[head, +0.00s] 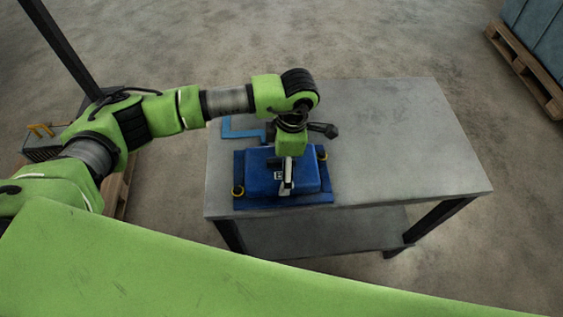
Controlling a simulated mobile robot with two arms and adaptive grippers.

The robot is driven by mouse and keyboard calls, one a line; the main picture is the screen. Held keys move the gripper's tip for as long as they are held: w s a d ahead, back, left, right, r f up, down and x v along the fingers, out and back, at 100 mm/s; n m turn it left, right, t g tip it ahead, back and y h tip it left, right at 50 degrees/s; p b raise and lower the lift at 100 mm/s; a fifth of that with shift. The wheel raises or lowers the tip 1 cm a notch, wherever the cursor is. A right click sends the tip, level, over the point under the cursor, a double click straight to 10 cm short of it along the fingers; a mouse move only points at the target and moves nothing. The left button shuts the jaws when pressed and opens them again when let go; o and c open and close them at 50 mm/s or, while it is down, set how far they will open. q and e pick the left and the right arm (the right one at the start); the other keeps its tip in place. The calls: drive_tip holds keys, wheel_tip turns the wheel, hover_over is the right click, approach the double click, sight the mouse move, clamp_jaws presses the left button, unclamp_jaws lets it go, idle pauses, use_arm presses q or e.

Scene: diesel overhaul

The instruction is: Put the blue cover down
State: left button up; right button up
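The blue cover (258,178) is a boxy blue piece with a flat flange and small yellow rings at its corners. It is at the left front part of the grey table (400,140), and I cannot tell whether it rests on the top or hangs just above it. My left gripper (287,188) is directly over the cover, pointing down, with its fingers at the cover's top. The fingers overlap the cover, so their opening and any grip are unclear. My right gripper is not in view.
A light-blue angled bracket shape (240,134) lies on the table behind the cover. The table's right half is clear. A pallet with blue-grey crates (540,40) stands at the top right. Another pallet (122,188) with a dark item is at the left, partly behind my arm.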

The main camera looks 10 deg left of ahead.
use_arm(q)
drive_tip(key=shift+r, duration=0.1)
drive_tip(key=shift+r, duration=0.25)
drive_tip(key=r+b, duration=0.1)
drive_tip(key=r, duration=0.2)
drive_tip(key=d+r+b, duration=0.1)
drive_tip(key=r, duration=0.3)
drive_tip(key=r+b, duration=0.2)
drive_tip(key=r, duration=0.1)
drive_tip(key=shift+w+d+r, duration=0.15)
drive_tip(key=shift+w+r, duration=0.05)
drive_tip(key=shift+w, duration=0.05)
drive_tip(key=shift+r, duration=0.5)
